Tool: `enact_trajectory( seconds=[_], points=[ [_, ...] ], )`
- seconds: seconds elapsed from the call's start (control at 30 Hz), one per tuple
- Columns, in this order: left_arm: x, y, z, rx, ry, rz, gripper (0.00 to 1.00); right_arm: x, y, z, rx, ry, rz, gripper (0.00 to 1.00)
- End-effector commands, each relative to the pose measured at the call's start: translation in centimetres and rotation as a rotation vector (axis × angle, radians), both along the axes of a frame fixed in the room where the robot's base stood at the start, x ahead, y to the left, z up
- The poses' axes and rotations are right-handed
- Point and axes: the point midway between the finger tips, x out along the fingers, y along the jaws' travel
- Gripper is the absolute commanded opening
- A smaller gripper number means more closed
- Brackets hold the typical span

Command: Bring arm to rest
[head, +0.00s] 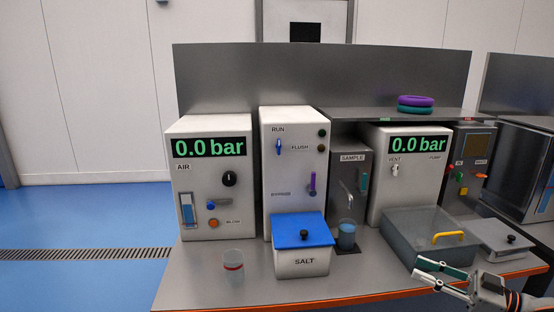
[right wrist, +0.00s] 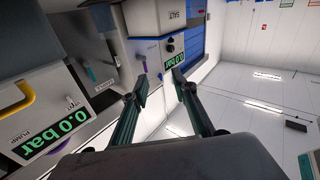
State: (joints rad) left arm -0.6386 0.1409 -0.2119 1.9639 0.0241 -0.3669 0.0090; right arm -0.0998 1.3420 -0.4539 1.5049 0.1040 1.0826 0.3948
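My right gripper (head: 420,270) comes in at the lower right of the head view, in front of the bench's right part. Its two fingers are apart with nothing between them. The right wrist view also shows the two fingers (right wrist: 159,78) spread and empty, with the machines beyond them. In the head view the gripper is in front of the grey tub with the yellow handle (head: 448,237); I cannot tell whether they touch. My left gripper and left arm are out of view.
The bench (head: 200,285) carries a salt box with a blue lid (head: 303,231), a clear cup with a red band (head: 233,266), a cup of blue liquid (head: 346,235) and a small lidded grey box (head: 505,240). Machines stand behind; purple and teal rings (head: 415,104) lie on the shelf.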

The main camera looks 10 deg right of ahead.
Motion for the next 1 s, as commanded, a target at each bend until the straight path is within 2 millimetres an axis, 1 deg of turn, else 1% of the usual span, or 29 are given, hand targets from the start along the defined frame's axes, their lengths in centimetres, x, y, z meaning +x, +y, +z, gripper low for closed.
enact_trajectory(
  seconds=[0.03, 0.07, 0.1, 0.17, 0.2, 0.27, 0.3, 0.4, 0.5, 0.6, 0.7, 0.83, 0.9, 1.0],
  points=[
    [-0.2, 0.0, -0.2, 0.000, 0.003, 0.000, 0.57, -0.6, 2.2, -3.4, 0.007, 0.021, -0.019, 0.28],
    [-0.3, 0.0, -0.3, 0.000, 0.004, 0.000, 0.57, -0.9, 3.3, -5.1, 0.001, 0.030, -0.031, 0.28],
    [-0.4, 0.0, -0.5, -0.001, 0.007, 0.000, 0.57, -1.3, 4.9, -7.3, -0.009, 0.044, -0.049, 0.28],
    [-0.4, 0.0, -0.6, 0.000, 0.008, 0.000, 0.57, -2.1, 7.3, -10.5, -0.023, 0.067, -0.078, 0.28],
    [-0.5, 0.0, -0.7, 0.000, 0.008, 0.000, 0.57, -2.7, 8.9, -12.5, -0.034, 0.083, -0.097, 0.28],
    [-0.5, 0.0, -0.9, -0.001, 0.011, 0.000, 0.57, -3.7, 11.3, -15.2, -0.051, 0.107, -0.127, 0.28],
    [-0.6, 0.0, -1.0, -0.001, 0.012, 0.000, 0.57, -4.4, 12.8, -16.9, -0.064, 0.125, -0.147, 0.28],
    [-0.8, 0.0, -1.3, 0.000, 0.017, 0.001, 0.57, -6.2, 16.4, -20.6, -0.101, 0.174, -0.200, 0.28],
    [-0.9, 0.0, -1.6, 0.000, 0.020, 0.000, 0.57, -8.2, 19.8, -23.7, -0.141, 0.229, -0.253, 0.28],
    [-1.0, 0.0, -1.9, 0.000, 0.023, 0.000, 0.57, -10.3, 22.7, -26.2, -0.187, 0.292, -0.308, 0.28],
    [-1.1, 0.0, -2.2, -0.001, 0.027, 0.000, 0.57, -12.4, 25.1, -28.3, -0.237, 0.364, -0.360, 0.28],
    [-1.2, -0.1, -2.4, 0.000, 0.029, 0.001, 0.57, -15.0, 27.1, -30.3, -0.302, 0.458, -0.417, 0.28],
    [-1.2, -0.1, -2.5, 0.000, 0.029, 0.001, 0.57, -16.1, 27.8, -31.0, -0.333, 0.501, -0.438, 0.28],
    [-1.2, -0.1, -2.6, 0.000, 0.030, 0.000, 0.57, -17.3, 28.3, -31.7, -0.364, 0.546, -0.457, 0.28]
  ],
)
